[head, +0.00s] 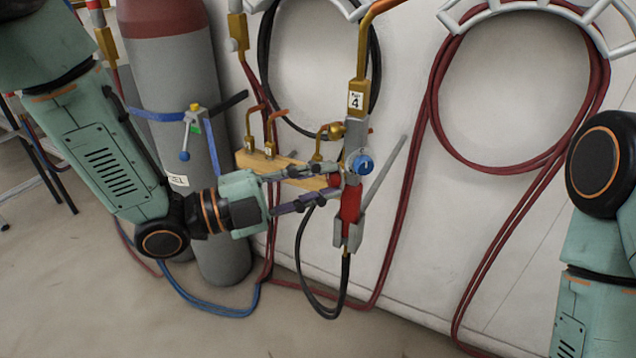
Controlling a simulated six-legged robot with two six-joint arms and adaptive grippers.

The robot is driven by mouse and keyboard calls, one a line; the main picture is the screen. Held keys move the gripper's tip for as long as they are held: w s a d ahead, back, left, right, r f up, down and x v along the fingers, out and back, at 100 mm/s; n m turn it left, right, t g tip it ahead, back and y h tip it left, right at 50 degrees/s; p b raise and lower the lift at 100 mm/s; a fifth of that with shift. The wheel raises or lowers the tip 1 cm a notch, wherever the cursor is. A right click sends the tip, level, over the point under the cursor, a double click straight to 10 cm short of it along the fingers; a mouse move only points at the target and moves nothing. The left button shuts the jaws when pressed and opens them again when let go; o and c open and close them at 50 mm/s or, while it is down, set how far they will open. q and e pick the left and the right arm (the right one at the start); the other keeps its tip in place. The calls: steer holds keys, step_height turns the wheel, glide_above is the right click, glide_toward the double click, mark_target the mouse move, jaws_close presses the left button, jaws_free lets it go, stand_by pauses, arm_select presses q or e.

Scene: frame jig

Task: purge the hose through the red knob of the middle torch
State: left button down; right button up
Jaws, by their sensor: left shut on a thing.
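The torch (352,207) with a tag reading 4 hangs nose up in front of the wall, with a grey and red body and a brass neck. A blue knob (362,165) faces out from its body. A red knob (334,180) shows only as a small patch on the torch's left side, between my fingertips. My left gripper (337,182) reaches in from the left and is shut on that red knob; its fingers hide most of it. My right arm shows at the right edge, but its gripper is out of view.
A wooden block (283,170) with brass fittings is behind my left fingers. A grey gas cylinder (180,90) stands at left, with a blue strap. Dark red hose (437,100) hangs coiled at right, and a black hose (345,275) loops below the torch.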

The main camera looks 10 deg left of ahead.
stand_by(0.3)
arm_select(q)
steer(key=c, duration=1.1)
jaws_free()
steer(key=shift+a, duration=0.1)
steer(key=shift+v, duration=5.85)
